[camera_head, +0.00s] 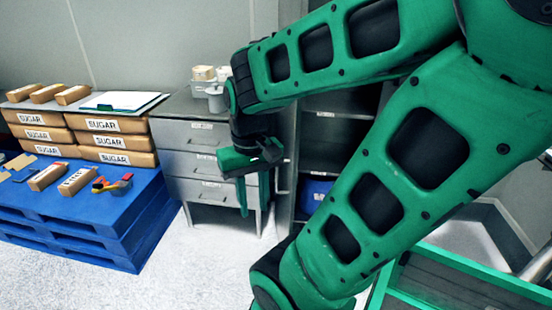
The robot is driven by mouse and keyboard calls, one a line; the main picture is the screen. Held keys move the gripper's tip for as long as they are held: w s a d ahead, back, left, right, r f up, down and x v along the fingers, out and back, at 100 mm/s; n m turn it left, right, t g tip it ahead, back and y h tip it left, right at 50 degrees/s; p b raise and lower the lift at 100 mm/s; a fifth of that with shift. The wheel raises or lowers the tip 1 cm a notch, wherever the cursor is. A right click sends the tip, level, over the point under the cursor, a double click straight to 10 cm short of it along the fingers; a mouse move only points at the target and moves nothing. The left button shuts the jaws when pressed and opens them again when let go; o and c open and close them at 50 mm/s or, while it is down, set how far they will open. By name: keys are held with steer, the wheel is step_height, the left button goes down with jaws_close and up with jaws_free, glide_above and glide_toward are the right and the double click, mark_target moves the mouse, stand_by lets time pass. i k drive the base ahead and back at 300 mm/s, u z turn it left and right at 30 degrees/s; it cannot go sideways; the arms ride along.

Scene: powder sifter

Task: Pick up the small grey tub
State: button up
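A small grey tub (217,101) stands on top of the grey drawer cabinet (180,108), near its right side and close to my arm. Two pale tubs, one whitish (203,73) and one (224,72) partly behind my arm, stand just behind it. My gripper (254,206) hangs in front of the cabinet's right edge, below its top, with its green fingers pointing down. The fingers look apart, with nothing seen between them. My gripper is to the right of and lower than the grey tub, not touching it.
A blue pallet (140,215) at left holds stacked sugar packs (104,125), a clipboard (120,101), and coloured blocks (112,184). A dark shelf unit (330,135) with a blue container (318,193) stands right of the cabinet. The floor between pallet and cabinet is clear.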

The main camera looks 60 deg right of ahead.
mark_target(216, 105)
steer(key=z, duration=1.5)
